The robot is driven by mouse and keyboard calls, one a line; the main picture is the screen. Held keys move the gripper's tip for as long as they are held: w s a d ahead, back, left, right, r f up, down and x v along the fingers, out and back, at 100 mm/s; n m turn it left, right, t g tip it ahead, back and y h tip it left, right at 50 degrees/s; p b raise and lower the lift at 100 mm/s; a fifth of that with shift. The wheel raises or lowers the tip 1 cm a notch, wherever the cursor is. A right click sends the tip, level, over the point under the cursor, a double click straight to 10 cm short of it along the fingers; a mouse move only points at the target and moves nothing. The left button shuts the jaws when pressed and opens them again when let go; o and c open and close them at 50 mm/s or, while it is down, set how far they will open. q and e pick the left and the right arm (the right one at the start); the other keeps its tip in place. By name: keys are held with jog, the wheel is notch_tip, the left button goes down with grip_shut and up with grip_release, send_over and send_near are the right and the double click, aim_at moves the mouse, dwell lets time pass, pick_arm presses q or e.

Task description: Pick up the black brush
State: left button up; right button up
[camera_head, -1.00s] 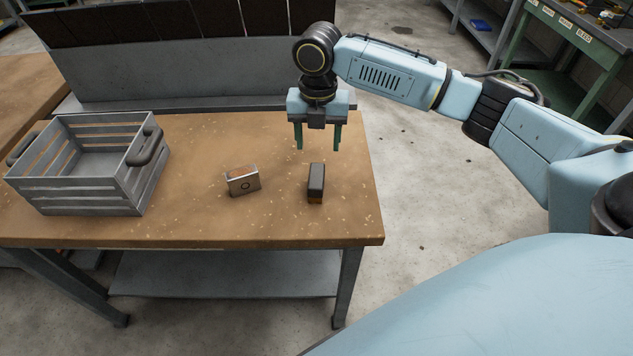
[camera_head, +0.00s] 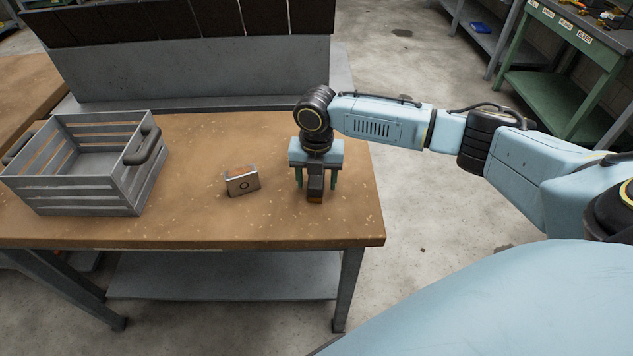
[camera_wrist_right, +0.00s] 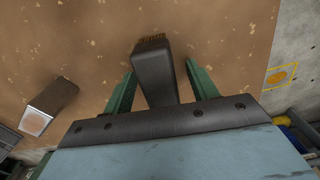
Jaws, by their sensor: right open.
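The black brush (camera_head: 315,190) stands near the right end of the wooden table, its brown bristles at the lower front edge. My right gripper (camera_head: 316,184) is over it, with one green finger on each side. In the right wrist view the brush (camera_wrist_right: 155,72) lies between the open fingers of my right gripper (camera_wrist_right: 158,82), with a gap on both sides. Its near end is hidden by the gripper body. My left gripper is out of view.
A grey slatted crate (camera_head: 75,193) is at the table's left. The table (camera_head: 200,225) is clear between them.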

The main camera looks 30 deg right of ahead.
jog(key=c, duration=1.1)
notch_tip(320, 180, up, 10)
jog(key=shift+r+p, duration=0.1)
jog(key=shift+p, duration=0.55)
